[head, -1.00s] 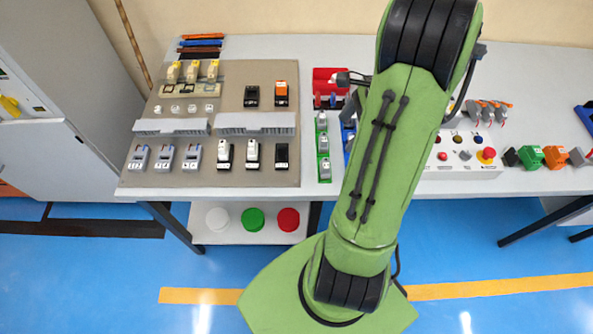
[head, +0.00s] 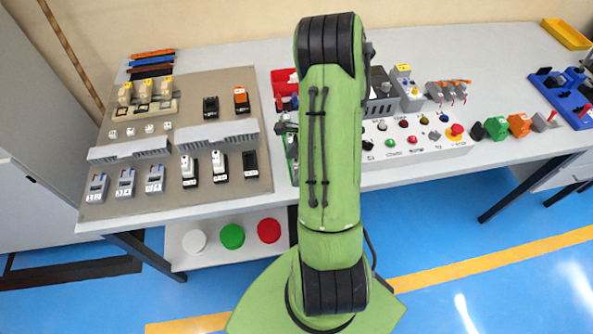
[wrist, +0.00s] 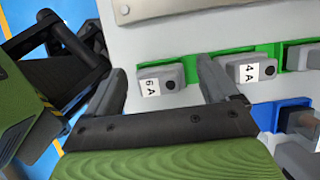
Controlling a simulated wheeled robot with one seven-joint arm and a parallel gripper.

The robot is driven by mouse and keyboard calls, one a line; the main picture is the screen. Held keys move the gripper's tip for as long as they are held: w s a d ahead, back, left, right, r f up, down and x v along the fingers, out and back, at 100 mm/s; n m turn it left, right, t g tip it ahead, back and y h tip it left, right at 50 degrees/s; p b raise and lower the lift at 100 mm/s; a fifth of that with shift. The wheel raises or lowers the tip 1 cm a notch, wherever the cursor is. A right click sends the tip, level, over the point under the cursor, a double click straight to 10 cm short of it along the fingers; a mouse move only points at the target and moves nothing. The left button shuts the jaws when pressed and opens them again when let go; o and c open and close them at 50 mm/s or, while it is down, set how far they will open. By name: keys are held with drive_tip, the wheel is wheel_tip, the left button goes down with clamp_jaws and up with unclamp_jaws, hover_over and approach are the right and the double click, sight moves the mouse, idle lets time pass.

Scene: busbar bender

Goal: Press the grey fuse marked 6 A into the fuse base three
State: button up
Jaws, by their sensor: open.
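The grey fuse marked 6 A (wrist: 161,80) sits by a green holder (wrist: 196,62) in the wrist view. My gripper (wrist: 162,68) is open, with one finger on each side of this fuse; I cannot tell whether either finger touches it. A similar grey fuse marked 4 A (wrist: 252,70) is just right of the right finger. In the head view my arm hides the fuses and most of my gripper. The mounting panel (head: 190,130) is at the left; its labels are too small to tell which part is fuse base three.
A blue holder (wrist: 268,112) lies close to the right finger. A red bin (head: 284,80) stands beside the panel. Right of my arm are a white button box (head: 420,143) and a blue tray (head: 570,98).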

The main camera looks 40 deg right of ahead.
sight(297, 163)
drive_tip(key=shift+r, duration=0.1)
drive_tip(key=c, duration=1.2)
drive_tip(key=shift+o, duration=0.2)
wheel_tip(297, 163, up, 10)
drive_tip(key=p, duration=0.2)
drive_tip(key=shift+p, duration=0.4)
